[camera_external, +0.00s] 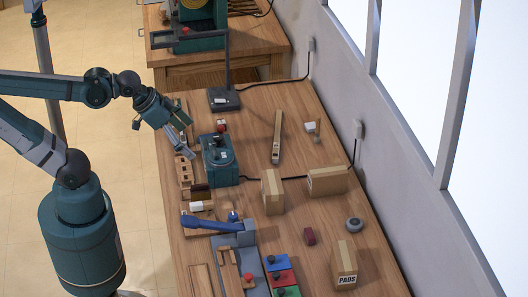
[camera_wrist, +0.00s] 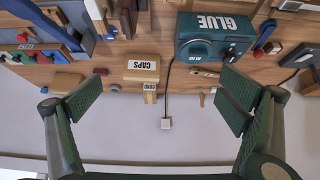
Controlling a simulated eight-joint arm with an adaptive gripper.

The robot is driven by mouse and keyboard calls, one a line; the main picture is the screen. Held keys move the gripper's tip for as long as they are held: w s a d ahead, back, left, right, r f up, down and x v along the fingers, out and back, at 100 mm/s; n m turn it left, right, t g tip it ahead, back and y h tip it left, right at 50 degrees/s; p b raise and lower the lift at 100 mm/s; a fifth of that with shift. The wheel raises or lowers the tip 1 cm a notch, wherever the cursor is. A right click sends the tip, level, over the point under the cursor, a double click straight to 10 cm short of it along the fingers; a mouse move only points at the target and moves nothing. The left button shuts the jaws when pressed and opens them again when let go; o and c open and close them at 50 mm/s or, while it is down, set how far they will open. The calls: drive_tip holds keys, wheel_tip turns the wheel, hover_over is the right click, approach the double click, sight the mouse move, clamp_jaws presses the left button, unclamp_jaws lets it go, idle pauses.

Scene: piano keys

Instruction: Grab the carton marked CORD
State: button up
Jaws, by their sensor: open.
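The carton marked CORD (camera_wrist: 149,98) shows in the wrist view just below the carton marked CAPS (camera_wrist: 143,76), which partly hides it. In the external view the CORD carton appears to be the tan box lying near the wall (camera_external: 330,180); its label is too small to read there. The upright tan carton left of it (camera_external: 272,194) appears to be CAPS. My gripper (camera_external: 187,150) is open and empty, raised over the table's left edge, well apart from the cartons. In the wrist view my gripper's fingers (camera_wrist: 158,98) stand wide on either side of both cartons.
A teal GLUE machine (camera_wrist: 213,38) stands near the cartons; it also shows in the external view (camera_external: 219,160). A PADS carton (camera_external: 344,265) stands at the near right. A black cable runs by the cartons to the wall (camera_external: 410,130). Blue tools (camera_external: 212,224) lie nearer.

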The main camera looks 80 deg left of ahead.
drive_tip(key=w+r+m+g+p, duration=0.2)
drive_tip(key=w+r+m+p, duration=0.3)
drive_tip(key=w, duration=0.7)
drive_tip(key=m+g+h+p, duration=0.2)
drive_tip(key=m+g+p, duration=0.45)
drive_tip(key=m, duration=0.65)
hover_over(327, 168)
drive_tip(key=p, duration=0.1)
drive_tip(key=shift+t, duration=0.75)
drive_tip(key=f, duration=1.3)
drive_tip(key=shift+s+a+f, duration=0.15)
drive_tip(key=shift+s+f, duration=0.15)
drive_tip(key=shift+f, duration=0.05)
drive_tip(key=shift+w+f, duration=0.35)
drive_tip(key=shift+f, duration=0.35)
drive_tip(key=shift+f, duration=0.1)
